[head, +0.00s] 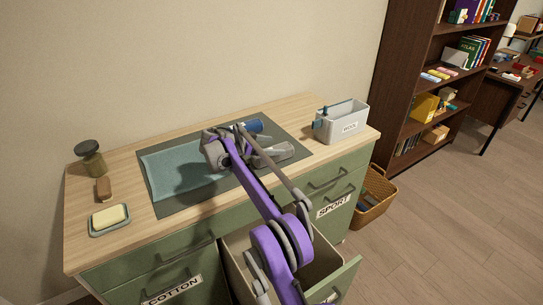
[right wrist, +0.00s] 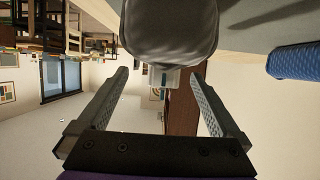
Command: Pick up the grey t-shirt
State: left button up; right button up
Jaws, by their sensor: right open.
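A grey rounded bundle that looks like the grey t-shirt (head: 278,151) lies at the right part of the dark mat (head: 170,207) on the dresser top. In the right wrist view the grey t-shirt (right wrist: 168,32) fills the upper middle, just ahead of the fingertips. My right gripper (head: 250,157) reaches across the mat and points right, towards the bundle. Its two fingers (right wrist: 160,78) are spread, with nothing between the tips. My arm partly hides the mat and the bundle in the head view. My left gripper does not show.
A blue roll (head: 254,126) lies behind the bundle, and a teal cloth (head: 175,168) is spread on the mat's left. A grey WOOL box (head: 349,127) stands at the right. A soap dish (head: 110,219), brush (head: 103,189) and jar (head: 91,158) stand left. A drawer is open below.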

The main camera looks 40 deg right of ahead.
aim_at(280, 147)
jog(key=x, duration=0.6)
jog(key=shift+f+b, duration=0.25)
jog(key=shift+b, duration=0.05)
jog(key=shift+a, duration=0.1)
jog(key=shift+c, duration=0.3)
jog(key=c, duration=1.4)
